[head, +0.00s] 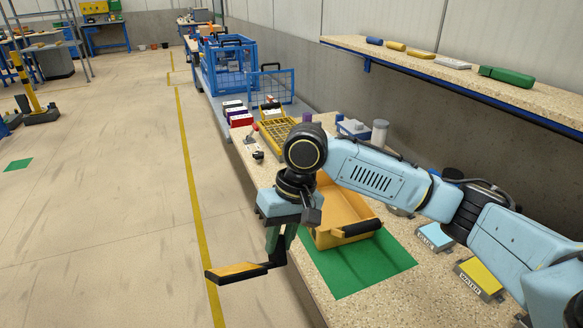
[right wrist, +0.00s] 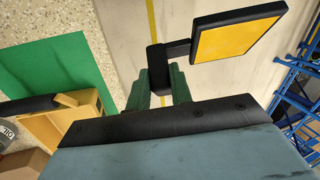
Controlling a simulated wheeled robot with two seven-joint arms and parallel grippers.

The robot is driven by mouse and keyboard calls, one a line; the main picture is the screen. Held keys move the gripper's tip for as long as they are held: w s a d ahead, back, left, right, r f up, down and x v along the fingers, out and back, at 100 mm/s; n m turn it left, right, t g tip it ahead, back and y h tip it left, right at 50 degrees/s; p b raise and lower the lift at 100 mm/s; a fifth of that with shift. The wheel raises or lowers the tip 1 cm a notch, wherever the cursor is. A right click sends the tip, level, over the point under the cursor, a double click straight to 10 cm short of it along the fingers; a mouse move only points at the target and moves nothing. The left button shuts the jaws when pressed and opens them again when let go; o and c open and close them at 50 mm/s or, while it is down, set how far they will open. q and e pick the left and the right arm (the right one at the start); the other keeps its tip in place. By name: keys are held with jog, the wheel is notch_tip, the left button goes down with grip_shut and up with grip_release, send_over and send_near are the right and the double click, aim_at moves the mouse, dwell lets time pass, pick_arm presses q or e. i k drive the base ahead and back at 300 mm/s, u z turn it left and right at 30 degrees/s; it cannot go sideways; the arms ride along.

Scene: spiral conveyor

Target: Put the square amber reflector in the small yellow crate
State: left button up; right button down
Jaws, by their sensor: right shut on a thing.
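The square amber reflector (head: 236,272) has an amber face in a black frame, with a short black stem. My right gripper (head: 273,243) is shut on the stem and holds it over the floor, left of the workbench edge. In the right wrist view the reflector (right wrist: 238,40) sticks out to the upper right of the green fingers (right wrist: 160,88). The small yellow crate (head: 357,218) stands on the bench, right of the gripper, partly hidden by my right arm. Its visible inside looks empty. The crate also shows in the right wrist view (right wrist: 92,106). My left gripper is not in view.
A green mat (head: 362,266) lies under the crate on the speckled bench. A yellow divided tray (head: 277,130) and blue wire cages (head: 228,68) stand farther back. A shelf (head: 420,62) with several small items overhangs the right side. Open floor lies left.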

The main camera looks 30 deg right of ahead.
aim_at(327, 208)
jog(key=z, duration=0.4)
jog(key=i, duration=0.85)
jog(key=z, duration=0.6)
